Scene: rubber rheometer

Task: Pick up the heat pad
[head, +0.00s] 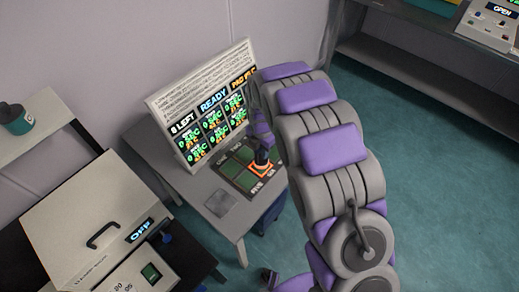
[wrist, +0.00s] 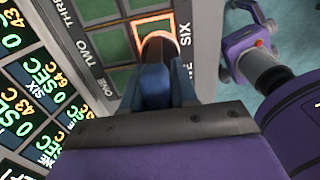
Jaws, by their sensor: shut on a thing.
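My gripper (head: 262,157) reaches down over the panel of green squares (head: 236,166) on the small grey table. In the wrist view my gripper (wrist: 160,48) is shut, its dark blue fingers close together at the orange-outlined square (wrist: 141,24) marked SIX. A small dark brownish thing with a pale rim shows at the fingertips; most of it is hidden, and I cannot tell if it is the heat pad. I cannot tell whether it touches the square. A flat grey square pad (head: 220,202) lies on the table in front of the panel, apart from my gripper.
A tilted screen (head: 205,105) with green and orange readings stands behind the panel. A grey machine (head: 95,220) with a black handle and an OFF display is at the left. A shelf with a dark teal container (head: 16,120) is behind it. The teal floor at right is open.

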